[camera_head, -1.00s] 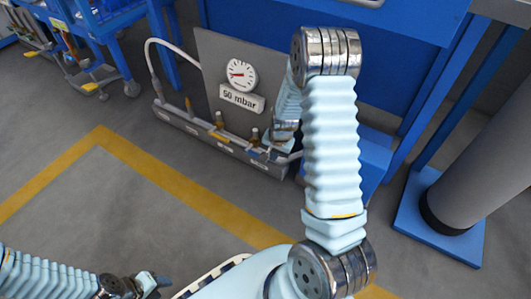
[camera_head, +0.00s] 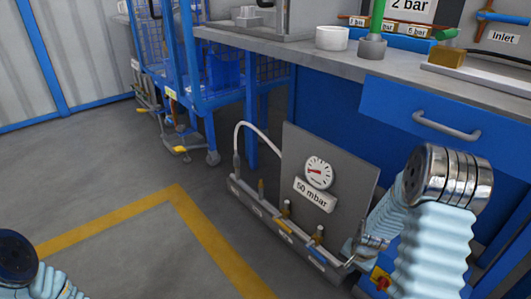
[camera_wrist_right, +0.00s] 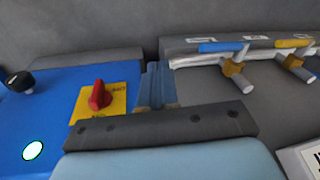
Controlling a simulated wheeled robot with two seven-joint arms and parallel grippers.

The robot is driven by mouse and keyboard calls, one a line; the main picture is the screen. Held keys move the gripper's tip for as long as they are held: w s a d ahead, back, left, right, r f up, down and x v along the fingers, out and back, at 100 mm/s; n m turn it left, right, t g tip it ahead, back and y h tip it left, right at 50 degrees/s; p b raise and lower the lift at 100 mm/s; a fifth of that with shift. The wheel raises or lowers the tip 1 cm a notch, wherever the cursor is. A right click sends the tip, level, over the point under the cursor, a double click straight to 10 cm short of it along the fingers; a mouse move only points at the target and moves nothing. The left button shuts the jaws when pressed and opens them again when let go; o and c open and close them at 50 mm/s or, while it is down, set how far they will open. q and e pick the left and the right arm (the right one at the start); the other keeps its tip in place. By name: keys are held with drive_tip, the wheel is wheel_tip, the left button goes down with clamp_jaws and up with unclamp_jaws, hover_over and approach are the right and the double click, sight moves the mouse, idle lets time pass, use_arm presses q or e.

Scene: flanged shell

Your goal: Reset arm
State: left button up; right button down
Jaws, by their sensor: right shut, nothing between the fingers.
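My right arm (camera_head: 432,245) comes in at the right, its chrome elbow joint raised and its forearm reaching away. My right gripper (camera_head: 352,256) is at the right end of the floor-level valve panel, with its small fingers partly hidden. In the right wrist view its two blue-grey fingers (camera_wrist_right: 157,86) are together with nothing between them. They point between a blue box (camera_wrist_right: 38,115) with a red switch (camera_wrist_right: 100,96) and the valve manifold (camera_wrist_right: 235,82). Whether they touch either cannot be told. Part of my left arm (camera_head: 18,262) shows at the lower left; its gripper is out of view.
The grey panel (camera_head: 300,205) carries a gauge (camera_head: 319,172) and a "50 mbar" label (camera_head: 315,195). A workbench (camera_head: 350,72) with a blue drawer (camera_head: 440,125) stands behind. A blue trolley (camera_head: 190,90) is at the left. The floor with yellow lines (camera_head: 110,222) is clear.

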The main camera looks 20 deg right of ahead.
drive_tip(key=s+a+n+y+p, duration=0.1)
drive_tip(key=s+a+n+p, duration=0.2)
drive_tip(key=a, duration=0.6)
drive_tip(key=s+a+r+n+g+y+p, duration=0.1)
drive_tip(key=s+a+n+p, duration=0.2)
drive_tip(key=a, duration=0.7)
drive_tip(key=s+a+r+n+y+p, duration=0.1)
drive_tip(key=s+a+n+y+p, duration=0.1)
drive_tip(key=a+p, duration=0.4)
drive_tip(key=s+a+n, duration=0.1)
drive_tip(key=a, duration=0.3)
drive_tip(key=shift+s+n, duration=0.25)
drive_tip(key=shift+n, duration=0.05)
